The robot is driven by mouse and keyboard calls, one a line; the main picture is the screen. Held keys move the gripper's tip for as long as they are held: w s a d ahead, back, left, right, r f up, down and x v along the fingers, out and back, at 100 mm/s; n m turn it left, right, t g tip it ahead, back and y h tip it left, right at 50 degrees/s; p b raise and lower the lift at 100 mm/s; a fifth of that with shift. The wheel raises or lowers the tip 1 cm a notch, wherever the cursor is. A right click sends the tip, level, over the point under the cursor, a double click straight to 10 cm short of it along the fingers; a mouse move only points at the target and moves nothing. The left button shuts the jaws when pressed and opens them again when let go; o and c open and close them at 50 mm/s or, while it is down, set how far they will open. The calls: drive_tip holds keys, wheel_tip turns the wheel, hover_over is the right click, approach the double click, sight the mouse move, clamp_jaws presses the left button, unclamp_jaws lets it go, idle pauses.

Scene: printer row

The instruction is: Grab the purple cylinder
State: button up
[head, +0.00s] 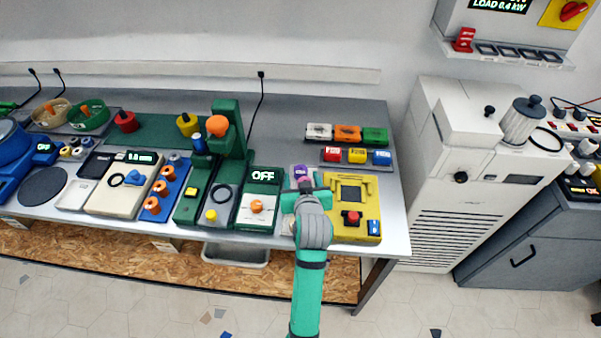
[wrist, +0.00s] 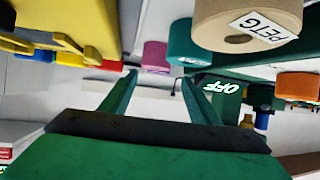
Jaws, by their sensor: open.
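The purple cylinder (wrist: 156,57) shows in the wrist view beyond my fingertips, near the gap between them. In the head view a small purple part of it (head: 304,181) shows just past my gripper (head: 305,194), on the bench between the green OFF box and the yellow panel. My gripper also shows in the wrist view (wrist: 160,80), with its two green fingers spread and nothing between them. A teal cylinder (wrist: 190,45) stands right beside the purple one in the wrist view. My gripper hides some of this spot in the head view.
A beige PETG spool (wrist: 245,25) is close on the right in the wrist view. The green OFF box (head: 259,205) stands left of my gripper and the yellow panel (head: 368,190) right of it. Red, yellow and blue blocks (head: 357,156) lie behind the panel.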

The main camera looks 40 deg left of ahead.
sight(301, 173)
drive_tip(key=x, duration=0.5)
drive_tip(key=shift+d+f, duration=0.15)
drive_tip(key=shift+f, duration=0.05)
drive_tip(key=shift+c, duration=0.4)
drive_tip(key=c, duration=1.1)
